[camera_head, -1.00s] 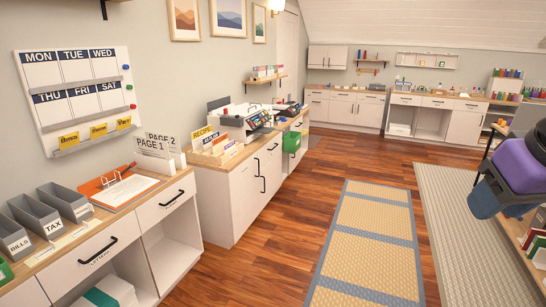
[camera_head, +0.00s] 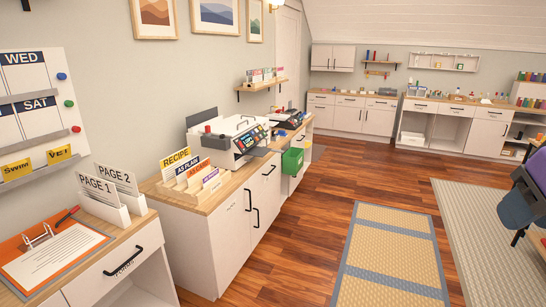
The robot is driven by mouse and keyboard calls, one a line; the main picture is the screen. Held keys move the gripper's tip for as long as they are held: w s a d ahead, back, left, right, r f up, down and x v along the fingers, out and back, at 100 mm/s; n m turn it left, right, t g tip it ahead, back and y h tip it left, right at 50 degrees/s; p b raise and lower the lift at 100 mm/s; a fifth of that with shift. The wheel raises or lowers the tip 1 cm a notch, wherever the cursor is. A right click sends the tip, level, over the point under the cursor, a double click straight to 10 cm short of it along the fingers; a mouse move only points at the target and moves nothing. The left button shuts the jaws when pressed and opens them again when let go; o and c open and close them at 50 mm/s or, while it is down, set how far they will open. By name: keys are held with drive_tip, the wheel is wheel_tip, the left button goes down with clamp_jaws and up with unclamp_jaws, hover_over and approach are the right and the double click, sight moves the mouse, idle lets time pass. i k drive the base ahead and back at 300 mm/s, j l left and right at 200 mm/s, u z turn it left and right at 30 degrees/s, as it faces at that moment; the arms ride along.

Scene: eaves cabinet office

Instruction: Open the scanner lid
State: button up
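A white office machine (camera_head: 232,142) with a lit control panel on its front sits on the wooden top of the middle white cabinet along the left wall. A dark upright panel stands at its back left. Its white top looks flat and closed, with a handle-like bar on it. A second, darker device (camera_head: 286,119) with a small screen sits farther along the same run. I cannot tell for sure which of the two is the scanner. My gripper is not in view.
Recipe card dividers (camera_head: 190,177) stand on the cabinet's near end. A nearer cabinet holds a clipboard (camera_head: 55,253) and page stands (camera_head: 110,195). A green bin (camera_head: 292,161) hangs by the far cabinet. A tan mat (camera_head: 392,255) lies on open wooden floor; a dark and blue object (camera_head: 517,208) is at right.

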sight(231, 127)
drive_tip(key=i+l+u, duration=0.15)
drive_tip(key=i, duration=1.75)
drive_tip(key=i+l+u, duration=0.1)
drive_tip(key=i+u, duration=0.4)
drive_tip(key=i, duration=0.15)
drive_tip(key=i+l+u, duration=1)
drive_tip(key=i, duration=0.15)
